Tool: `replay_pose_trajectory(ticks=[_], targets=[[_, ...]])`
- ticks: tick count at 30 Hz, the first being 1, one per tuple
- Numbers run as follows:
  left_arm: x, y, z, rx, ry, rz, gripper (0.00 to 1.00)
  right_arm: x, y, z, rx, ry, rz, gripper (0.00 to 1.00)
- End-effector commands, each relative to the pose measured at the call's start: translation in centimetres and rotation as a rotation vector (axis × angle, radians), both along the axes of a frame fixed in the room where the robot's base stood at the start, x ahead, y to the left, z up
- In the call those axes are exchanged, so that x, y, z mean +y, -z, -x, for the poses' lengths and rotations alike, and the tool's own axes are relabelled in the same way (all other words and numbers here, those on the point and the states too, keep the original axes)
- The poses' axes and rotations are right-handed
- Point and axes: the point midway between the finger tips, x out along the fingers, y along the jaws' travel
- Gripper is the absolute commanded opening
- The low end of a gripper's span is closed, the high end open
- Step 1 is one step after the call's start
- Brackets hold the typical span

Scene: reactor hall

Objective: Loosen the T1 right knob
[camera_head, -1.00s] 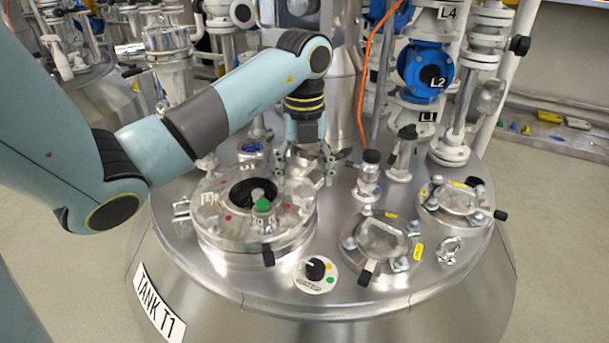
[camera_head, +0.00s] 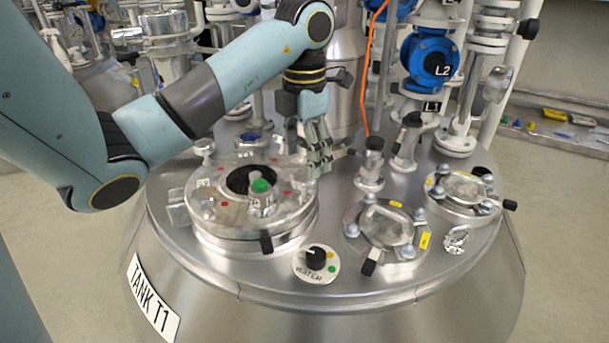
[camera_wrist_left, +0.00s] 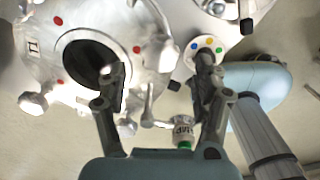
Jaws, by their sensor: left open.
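The tank T1 lid (camera_head: 215,222) is a round metal flange with a dark opening, red dots and a green-topped post (camera_head: 260,190); it also shows in the left wrist view (camera_wrist_left: 40,60). I cannot tell for certain which fitting is the right knob; my gripper hides the lid's far right edge. My left gripper (camera_head: 318,155) points down over that side in the head view. In the left wrist view its fingers (camera_wrist_left: 160,88) stand apart, with nothing between the tips. The green-topped post shows low between the fingers' bases (camera_wrist_left: 183,130). My right gripper is not in view.
Two smaller clamped covers (camera_head: 385,228) (camera_head: 462,190) stand on the right. A valve post (camera_head: 370,165) and an orange cable (camera_head: 374,60) rise close to the gripper's right.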

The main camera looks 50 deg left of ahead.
Motion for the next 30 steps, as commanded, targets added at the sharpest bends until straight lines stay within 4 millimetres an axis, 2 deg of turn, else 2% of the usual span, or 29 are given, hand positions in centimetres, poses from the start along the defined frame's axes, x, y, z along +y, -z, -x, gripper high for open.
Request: replay_pose_trajectory(ticks=[26,27,30], targets=[[0.0,0.1,0.0,0.000,1.170,0.000,0.67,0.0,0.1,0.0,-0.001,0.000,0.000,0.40],[0.0,1.4,0.1,0.005,1.161,0.002,0.67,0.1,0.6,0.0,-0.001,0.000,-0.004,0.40],[0.0,2.9,0.1,0.008,1.159,0.002,0.67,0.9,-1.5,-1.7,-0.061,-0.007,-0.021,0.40]])
